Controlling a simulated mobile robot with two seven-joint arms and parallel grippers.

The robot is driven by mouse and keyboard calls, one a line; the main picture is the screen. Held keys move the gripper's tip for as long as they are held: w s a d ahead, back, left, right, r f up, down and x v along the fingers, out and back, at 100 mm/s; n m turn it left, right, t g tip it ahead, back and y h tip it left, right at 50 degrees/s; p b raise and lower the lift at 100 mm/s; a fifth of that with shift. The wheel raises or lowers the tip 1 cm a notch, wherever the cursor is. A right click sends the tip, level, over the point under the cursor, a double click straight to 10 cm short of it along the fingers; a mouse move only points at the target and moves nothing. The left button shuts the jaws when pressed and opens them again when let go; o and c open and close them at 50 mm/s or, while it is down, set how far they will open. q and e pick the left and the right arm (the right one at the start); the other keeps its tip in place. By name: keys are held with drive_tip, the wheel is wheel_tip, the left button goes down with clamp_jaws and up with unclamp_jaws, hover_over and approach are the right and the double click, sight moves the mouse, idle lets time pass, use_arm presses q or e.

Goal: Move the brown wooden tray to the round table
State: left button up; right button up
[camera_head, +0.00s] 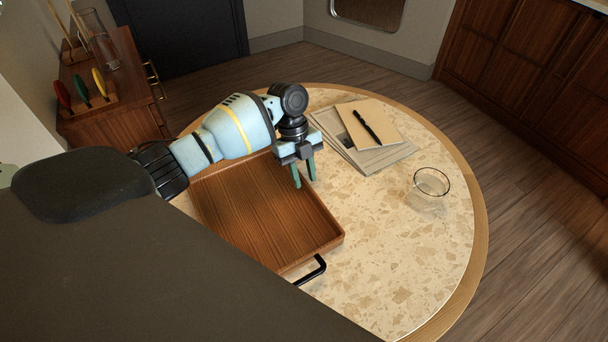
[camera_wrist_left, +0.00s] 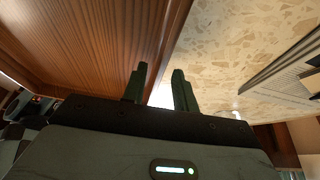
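The brown wooden tray (camera_head: 262,212) lies on the round table (camera_head: 375,270), toward its left side in the head view. A black handle (camera_head: 312,270) shows at the tray's near end; its far end is partly hidden by my left arm. In the left wrist view the tray (camera_wrist_left: 90,40) is at the upper left, the speckled tabletop (camera_wrist_left: 225,50) at the right, and the two fingers stand apart. My right gripper is not in view.
A notebook (camera_head: 362,126) with a black pen on papers lies at the table's back. A clear glass (camera_head: 430,186) stands at the right. The tabletop's front right is clear. A wooden cabinet (camera_head: 120,85) with a rack and glass vase stands at the left.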

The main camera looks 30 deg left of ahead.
use_arm(q)
drive_tip(key=v, duration=1.1)
drive_tip(key=shift+r, duration=0.1)
